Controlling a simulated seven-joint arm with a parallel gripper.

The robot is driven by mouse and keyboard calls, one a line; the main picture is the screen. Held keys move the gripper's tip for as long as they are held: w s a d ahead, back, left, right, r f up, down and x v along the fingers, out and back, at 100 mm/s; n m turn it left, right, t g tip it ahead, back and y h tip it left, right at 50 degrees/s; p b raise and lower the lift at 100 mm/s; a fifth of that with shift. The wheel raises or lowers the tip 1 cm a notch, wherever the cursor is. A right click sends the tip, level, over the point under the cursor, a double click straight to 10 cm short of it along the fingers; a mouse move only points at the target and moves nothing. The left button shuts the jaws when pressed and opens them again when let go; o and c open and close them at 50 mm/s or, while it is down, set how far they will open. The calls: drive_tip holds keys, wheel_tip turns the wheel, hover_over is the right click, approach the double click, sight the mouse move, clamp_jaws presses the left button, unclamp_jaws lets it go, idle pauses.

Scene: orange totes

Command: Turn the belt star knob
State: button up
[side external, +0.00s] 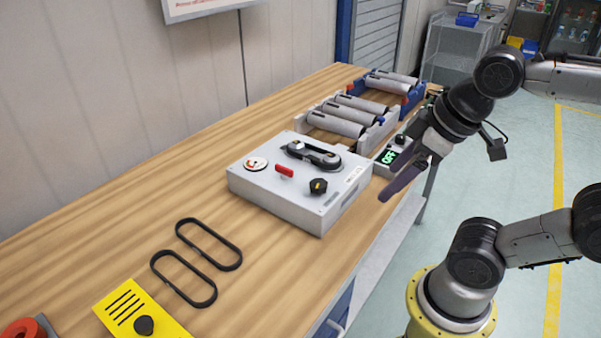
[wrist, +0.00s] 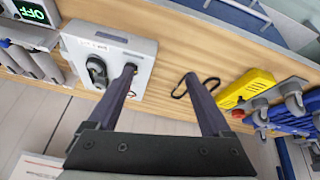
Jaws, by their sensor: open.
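A light grey box (side external: 270,200) stands on the wooden bench. On its top are a black belt loop over pulleys (side external: 312,155), a small red handle (side external: 284,170) and a black knob (side external: 318,186) with a yellow mark. My gripper (side external: 388,183) is open and empty, to the right of the box and apart from the knob. In the wrist view, my fingers (wrist: 159,76) are spread wide. One finger overlaps the grey box (wrist: 103,40) near its belt drive (wrist: 96,70), and the knob looks mostly hidden behind that finger.
Two loose black belts (side external: 208,245) lie on the bench at the left. A yellow panel with a black knob (side external: 144,325) is at the front left. Roller racks (side external: 345,115) and a unit with a green display (side external: 389,157) stand behind the box. Bare bench (side external: 150,190) lies left of it.

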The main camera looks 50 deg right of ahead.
drive_tip(key=w+r+n+g, duration=0.1)
drive_tip(key=w+r+n, duration=0.2)
drive_tip(key=w+r, duration=0.15)
drive_tip(key=n+g, duration=0.1)
drive_tip(key=g, duration=0.3)
hover_over(319, 183)
wheel_tip(319, 183, down, 3)
wheel_tip(319, 183, down, 14)
drive_tip(key=shift+f, duration=0.2)
drive_tip(key=shift+c, duration=0.2)
clamp_jaws()
